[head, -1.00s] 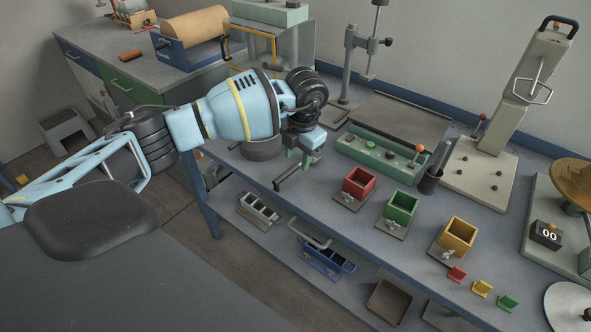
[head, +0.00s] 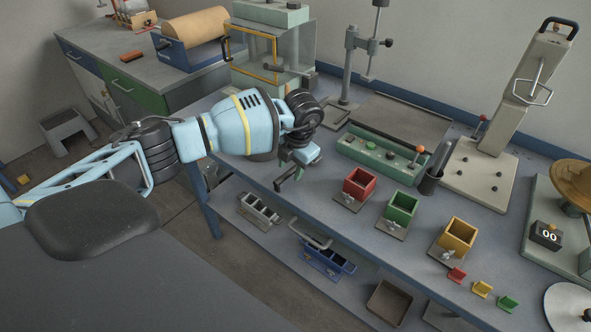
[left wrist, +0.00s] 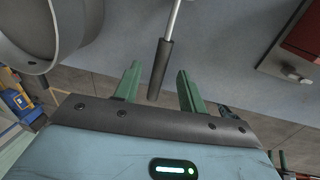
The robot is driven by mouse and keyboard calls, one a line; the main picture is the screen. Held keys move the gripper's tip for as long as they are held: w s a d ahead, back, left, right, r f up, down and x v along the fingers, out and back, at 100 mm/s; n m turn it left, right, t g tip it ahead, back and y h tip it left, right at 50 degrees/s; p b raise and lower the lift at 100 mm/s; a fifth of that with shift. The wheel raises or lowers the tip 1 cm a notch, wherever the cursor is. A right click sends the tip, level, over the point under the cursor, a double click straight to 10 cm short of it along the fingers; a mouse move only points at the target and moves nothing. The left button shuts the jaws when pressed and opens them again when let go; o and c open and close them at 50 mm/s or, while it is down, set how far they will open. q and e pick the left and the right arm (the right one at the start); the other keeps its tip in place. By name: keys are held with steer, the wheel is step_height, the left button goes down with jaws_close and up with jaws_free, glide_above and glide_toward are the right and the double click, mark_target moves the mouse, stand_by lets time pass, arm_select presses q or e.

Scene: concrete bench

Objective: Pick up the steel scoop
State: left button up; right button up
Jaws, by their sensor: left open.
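The steel scoop (left wrist: 161,66) shows in the left wrist view as a black handle with a thin bright shaft running up out of the picture; its bowl is out of that view. In the head view its dark handle (head: 284,183) lies near the front edge of the bench, partly hidden by my gripper. My left gripper (left wrist: 157,74) is open, with green fingers on either side of the handle and a gap to each. I cannot tell how far the handle is below the fingertips. In the head view my left gripper (head: 297,186) points down at the bench edge. My right gripper is not in view.
A grey round vessel (left wrist: 42,32) stands left of the fingers in the left wrist view. A red box (head: 359,184) on a plate is to the right, then green (head: 402,207) and yellow (head: 458,236) boxes. A green block with knobs (head: 379,154) stands behind.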

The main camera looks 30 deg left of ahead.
arm_select(q)
steer(key=shift+a+f, duration=0.2)
steer(key=shift+f, duration=0.75)
jaws_close()
steer(key=shift+r, duration=0.1)
